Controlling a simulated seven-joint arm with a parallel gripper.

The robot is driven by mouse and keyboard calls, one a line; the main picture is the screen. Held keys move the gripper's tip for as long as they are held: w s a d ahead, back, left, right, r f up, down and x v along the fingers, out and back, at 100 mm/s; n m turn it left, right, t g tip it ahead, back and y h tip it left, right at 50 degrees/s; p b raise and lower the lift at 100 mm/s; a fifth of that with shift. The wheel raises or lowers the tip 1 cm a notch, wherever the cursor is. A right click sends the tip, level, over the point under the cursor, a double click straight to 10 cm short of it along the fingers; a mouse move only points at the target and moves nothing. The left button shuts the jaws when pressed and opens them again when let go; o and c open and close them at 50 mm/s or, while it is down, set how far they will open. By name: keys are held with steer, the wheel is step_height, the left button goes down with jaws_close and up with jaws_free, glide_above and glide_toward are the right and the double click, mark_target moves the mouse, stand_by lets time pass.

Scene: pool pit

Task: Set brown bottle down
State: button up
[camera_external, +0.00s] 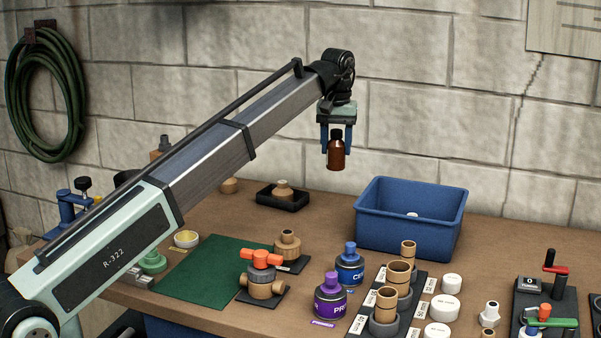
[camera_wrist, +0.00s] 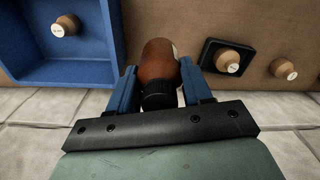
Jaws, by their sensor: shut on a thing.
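The brown bottle (camera_external: 336,153) has a black cap and hangs upright in the air above the back of the bench. My gripper (camera_external: 336,125) is shut on it near the cap, with a blue finger on each side. In the wrist view the bottle (camera_wrist: 159,68) sits between the blue fingers of my gripper (camera_wrist: 156,92), and a pale label edge shows on it. The bottle is apart from the bench top (camera_external: 225,215) below.
A blue bin (camera_external: 405,240) with a small item inside stands right of the bottle. A black tray (camera_external: 283,203) holding a brass fitting lies below left. Purple and blue cans, brass pipe pieces and white caps crowd the front. A green mat (camera_external: 205,275) is mostly bare.

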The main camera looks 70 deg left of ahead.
steer(key=w+d+m, duration=0.2)
steer(key=w+d, duration=0.3)
steer(key=d, duration=1)
steer(key=w+d+m, duration=0.2)
steer(key=w+d, duration=0.3)
steer(key=d, duration=1.1)
steer(key=w+d+m, duration=0.2)
steer(key=w+d, duration=0.3)
steer(key=d, duration=1)
steer(key=shift+w+d+f, duration=0.1)
steer(key=shift+d+f, duration=0.05)
steer(key=shift+f, duration=3.7)
steer(key=shift+w+d+f, duration=0.1)
steer(key=shift+d+f, duration=0.05)
steer(key=shift+f, duration=3.65)
steer(key=shift+s+f, duration=0.1)
steer(key=shift+f, duration=0.05)
steer(key=o, duration=1.1)
step_height(320, 180, up, 12)
steer(key=shift+r, duration=0.2)
